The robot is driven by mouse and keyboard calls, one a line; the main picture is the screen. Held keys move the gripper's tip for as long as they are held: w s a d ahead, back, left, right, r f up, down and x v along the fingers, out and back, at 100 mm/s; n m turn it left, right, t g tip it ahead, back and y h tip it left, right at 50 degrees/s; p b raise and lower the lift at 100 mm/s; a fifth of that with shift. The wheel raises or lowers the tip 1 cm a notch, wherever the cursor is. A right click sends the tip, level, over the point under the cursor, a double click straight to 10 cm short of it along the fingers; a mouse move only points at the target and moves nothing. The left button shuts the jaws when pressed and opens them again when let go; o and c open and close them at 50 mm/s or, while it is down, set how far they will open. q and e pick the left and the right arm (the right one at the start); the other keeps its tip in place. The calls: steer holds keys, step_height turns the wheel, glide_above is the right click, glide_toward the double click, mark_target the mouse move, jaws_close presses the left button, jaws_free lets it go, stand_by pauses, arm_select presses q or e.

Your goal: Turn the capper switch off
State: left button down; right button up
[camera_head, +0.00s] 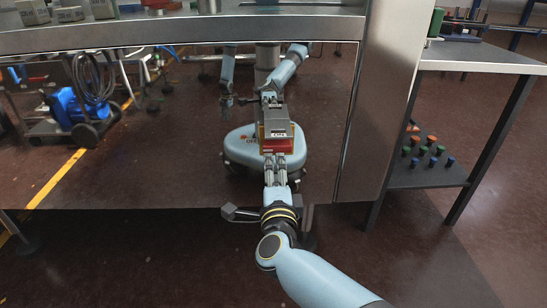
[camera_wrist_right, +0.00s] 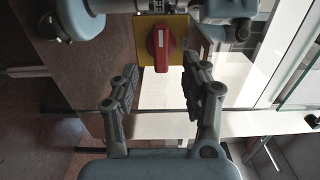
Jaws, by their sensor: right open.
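The capper switch is a red rotary knob (camera_wrist_right: 160,46) on a yellow plate (camera_wrist_right: 181,30) in the right wrist view, its grip bar upright in the picture. In the head view its red part (camera_head: 278,146) shows below a grey box (camera_head: 276,118) on the steel panel. My right gripper (camera_head: 277,161) is in front of the switch, pointing at it. In the right wrist view its two fingers (camera_wrist_right: 160,70) are spread and empty, with the knob just beyond and between the tips. My left gripper is not directly in view.
The shiny steel panel (camera_head: 180,170) mirrors the room and parts of my body. A steel tabletop (camera_head: 180,32) runs above it. At right, a side table (camera_head: 482,58) has several coloured caps (camera_head: 431,140) on its lower shelf (camera_head: 425,175).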

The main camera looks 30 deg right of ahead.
steer(key=v, duration=0.3)
steer(key=shift+s+a, duration=0.1)
steer(key=shift+f, duration=0.1)
stand_by(0.3)
steer(key=s+f+n+g+y, duration=0.35)
steer(key=s+f+n, duration=0.35)
steer(key=s+f, duration=0.45)
steer(key=s+f+n+g+y, duration=0.2)
steer(key=s+f+n+y, duration=0.35)
steer(key=f, duration=0.85)
steer(key=s+f+n+g, duration=0.3)
steer(key=s+n, duration=0.1)
steer(key=s, duration=0.6)
steer(key=s+d+f+n+g, duration=0.1)
steer(key=s+f+n+g, duration=0.2)
steer(key=s, duration=0.8)
steer(key=s+d+f+n+g+p, duration=0.1)
steer(key=s+f+n+g, duration=0.2)
steer(key=s, duration=0.8)
step_height(320, 180, down, 2)
steer(key=shift+f+n+h, duration=0.15)
steer(key=shift+n+h, duration=0.25)
steer(key=shift+n, duration=0.55)
